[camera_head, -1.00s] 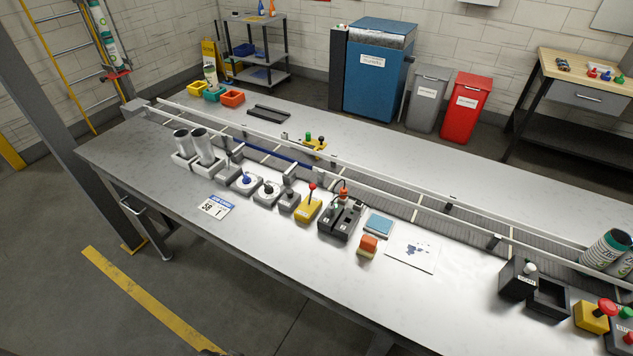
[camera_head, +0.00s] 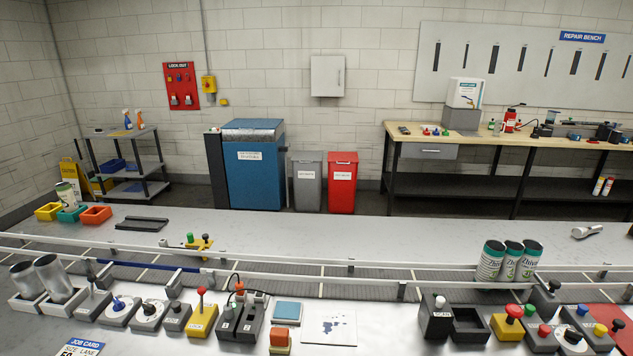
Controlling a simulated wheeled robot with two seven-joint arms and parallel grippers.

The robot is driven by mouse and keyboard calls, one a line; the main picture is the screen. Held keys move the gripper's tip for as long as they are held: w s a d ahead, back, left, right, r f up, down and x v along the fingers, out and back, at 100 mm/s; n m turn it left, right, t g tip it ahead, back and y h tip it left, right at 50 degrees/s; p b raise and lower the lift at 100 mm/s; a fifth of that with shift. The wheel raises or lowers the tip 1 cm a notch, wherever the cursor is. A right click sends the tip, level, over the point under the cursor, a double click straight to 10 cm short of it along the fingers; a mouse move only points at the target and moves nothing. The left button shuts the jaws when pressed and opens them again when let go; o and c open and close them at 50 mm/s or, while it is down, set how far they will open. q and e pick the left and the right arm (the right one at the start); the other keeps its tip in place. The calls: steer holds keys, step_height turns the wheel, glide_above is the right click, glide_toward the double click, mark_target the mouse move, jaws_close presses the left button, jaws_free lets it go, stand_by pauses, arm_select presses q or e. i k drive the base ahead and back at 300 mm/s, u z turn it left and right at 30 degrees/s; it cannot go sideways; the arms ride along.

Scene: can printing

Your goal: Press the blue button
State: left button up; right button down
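A small blue button (camera_head: 582,310) shows on a dark control box at the lower right, near the front of the work table. Red, green, yellow and black controls sit close around it. A blue-topped dial (camera_head: 118,303) stands at the lower left, on a light round base; I cannot tell whether it is a button or a knob. Neither of my grippers is in view.
Three printed cans (camera_head: 508,262) stand on the conveyor behind. A black tray (camera_head: 470,324) and a white sheet (camera_head: 330,328) lie farther left.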

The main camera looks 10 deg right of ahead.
mark_target(582, 310)
steer(key=z, duration=2.15)
